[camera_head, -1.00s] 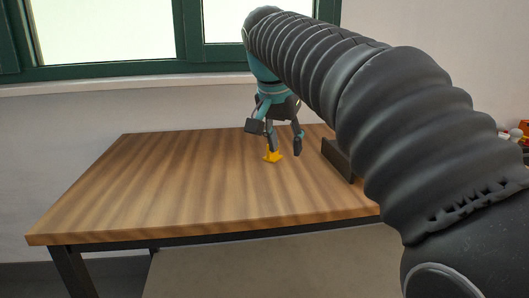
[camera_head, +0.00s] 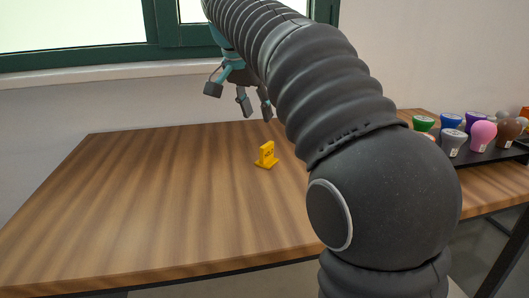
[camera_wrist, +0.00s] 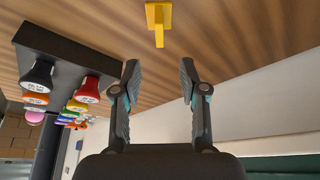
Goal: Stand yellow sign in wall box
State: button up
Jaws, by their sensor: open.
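The yellow sign (camera_head: 266,155) stands upright on its flat base on the wooden table, with nothing touching it. It also shows in the wrist view (camera_wrist: 158,20) at the top, beyond my fingertips. My gripper (camera_head: 255,106) is raised above the table, up and to the left of the sign in the head view. In the wrist view my gripper (camera_wrist: 158,76) is open, with nothing between its fingers. I cannot make out a wall box in either view.
A dark rack (camera_head: 492,153) with several coloured bulbs stands on the table's right side; it is at the left in the wrist view (camera_wrist: 55,50). The wooden table top (camera_head: 150,195) is clear on the left. A green-framed window is behind.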

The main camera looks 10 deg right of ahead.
aim_at(266, 145)
jog(key=b+x, duration=0.1)
jog(key=x, duration=0.6)
jog(key=shift+d+f, duration=0.1)
jog(key=shift+f, duration=0.1)
jog(key=shift+b+x, duration=0.45)
jog(key=shift+x, duration=2.2)
jog(key=shift+f, duration=0.1)
grip_shut()
